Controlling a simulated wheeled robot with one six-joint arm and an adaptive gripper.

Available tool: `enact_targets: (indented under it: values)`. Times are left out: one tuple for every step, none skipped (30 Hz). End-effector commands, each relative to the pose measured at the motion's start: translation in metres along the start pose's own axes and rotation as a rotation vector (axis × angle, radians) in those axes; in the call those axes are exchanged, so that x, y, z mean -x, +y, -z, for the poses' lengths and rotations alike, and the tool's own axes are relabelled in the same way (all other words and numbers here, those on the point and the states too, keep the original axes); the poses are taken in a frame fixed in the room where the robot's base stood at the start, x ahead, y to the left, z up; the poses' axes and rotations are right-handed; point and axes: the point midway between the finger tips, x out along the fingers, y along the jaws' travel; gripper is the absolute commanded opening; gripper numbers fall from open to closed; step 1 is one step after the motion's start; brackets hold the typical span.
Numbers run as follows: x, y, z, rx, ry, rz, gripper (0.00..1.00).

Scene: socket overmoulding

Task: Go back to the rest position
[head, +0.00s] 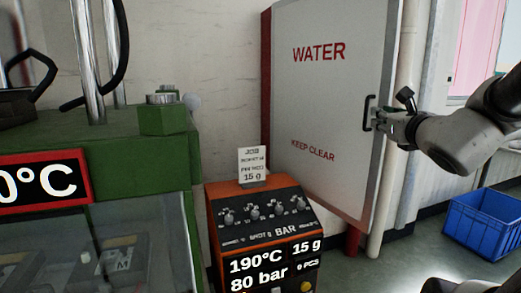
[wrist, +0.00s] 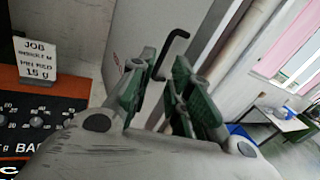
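My gripper (head: 378,122) is at the right in the head view, beside the black handle (head: 368,113) of the white WATER cabinet door (head: 325,105). In the wrist view my gripper (wrist: 161,80) has its two green-padded fingers spread apart. The black handle (wrist: 178,40) shows beyond and between the fingertips there. Nothing is seen held. I cannot tell whether a fingertip touches the handle.
An orange-and-black control box (head: 262,228) with a JOB card (head: 252,165) stands at lower centre. A green press (head: 150,165) fills the left. A blue crate (head: 487,220) sits on the floor at right. A pale pipe (head: 397,130) runs beside the cabinet.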

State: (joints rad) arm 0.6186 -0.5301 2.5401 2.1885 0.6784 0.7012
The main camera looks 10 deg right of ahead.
Motion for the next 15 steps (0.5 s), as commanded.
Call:
enact_targets:
  values:
    - [0.003,0.007,0.008,0.097,0.018,-0.043,0.19]
    - [0.006,0.013,0.014,0.170,0.031,-0.078,0.19]
    - [0.012,0.021,0.024,0.279,0.052,-0.132,0.19]
    - [0.017,0.027,0.033,0.368,0.067,-0.179,0.19]
    - [0.023,0.033,0.042,0.461,0.081,-0.230,0.19]
    - [0.033,0.040,0.056,0.591,0.100,-0.306,0.19]
    - [0.041,0.047,0.065,0.687,0.109,-0.369,0.19]
    - [0.050,0.052,0.075,0.784,0.118,-0.434,0.19]
    - [0.063,0.059,0.088,0.913,0.124,-0.525,0.19]
    - [0.074,0.063,0.098,1.008,0.127,-0.596,0.19]
    - [0.084,0.065,0.108,1.102,0.128,-0.669,0.19]
    - [0.099,0.067,0.119,1.227,0.125,-0.768,0.19]
    - [0.110,0.067,0.128,1.319,0.121,-0.842,0.19]
    - [0.121,0.066,0.136,1.410,0.114,-0.919,0.19]
    - [0.135,0.062,0.145,1.531,0.104,-1.021,0.19]
